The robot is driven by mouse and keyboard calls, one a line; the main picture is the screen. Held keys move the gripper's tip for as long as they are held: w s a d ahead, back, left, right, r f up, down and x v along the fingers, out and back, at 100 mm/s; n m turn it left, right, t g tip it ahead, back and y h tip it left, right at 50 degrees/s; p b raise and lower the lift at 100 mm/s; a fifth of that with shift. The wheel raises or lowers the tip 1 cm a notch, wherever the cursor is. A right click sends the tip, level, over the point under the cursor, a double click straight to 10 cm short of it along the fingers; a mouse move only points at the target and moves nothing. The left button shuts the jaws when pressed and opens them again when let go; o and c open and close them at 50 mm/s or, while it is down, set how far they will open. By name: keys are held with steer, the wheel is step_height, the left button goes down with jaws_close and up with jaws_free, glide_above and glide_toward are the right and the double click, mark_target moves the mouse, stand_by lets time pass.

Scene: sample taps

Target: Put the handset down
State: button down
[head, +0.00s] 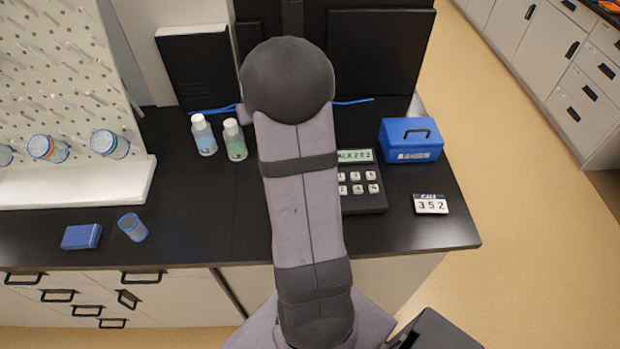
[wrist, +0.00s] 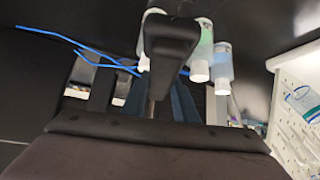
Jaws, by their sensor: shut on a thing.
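The phone base (head: 360,185) stands on the black counter, right of my arm in the head view. Its keypad and lit display show, and its left part is hidden behind my arm. My gripper (wrist: 158,106) is hidden behind my arm in the head view. In the wrist view it is shut on the dark handset (wrist: 170,40), which sticks out away from the wrist, in front of the bottles. How far the handset is from the base cannot be told. A card (head: 431,204) reading CALL 352 stands right of the base.
A blue cash box (head: 411,140) stands behind the card. Two capped bottles (head: 204,135) (head: 235,140) stand left of my arm. A blue box (head: 81,237) and a small can (head: 132,227) lie front left, below the pegboard (head: 55,70). Blue cable (head: 353,101) runs along the back.

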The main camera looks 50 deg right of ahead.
steer(key=a+f+n+t+y+b, duration=0.1)
steer(key=a+n+y+b, duration=0.2)
steer(key=a, duration=1.3)
steer(key=s+d+m+g+h+b, duration=0.2)
steer(key=s+d+m+h, duration=0.3)
steer(key=s+d, duration=1.1)
steer(key=shift+s+d+f+m+g+b, duration=0.25)
steer(key=shift+s+d+m+b, duration=0.2)
steer(key=shift+m+b, duration=0.35)
step_height(320, 180, down, 6)
steer(key=b, duration=0.6)
steer(key=shift+f, duration=0.15)
steer(key=shift+f+b, duration=1.8)
steer(key=shift+f, duration=0.05)
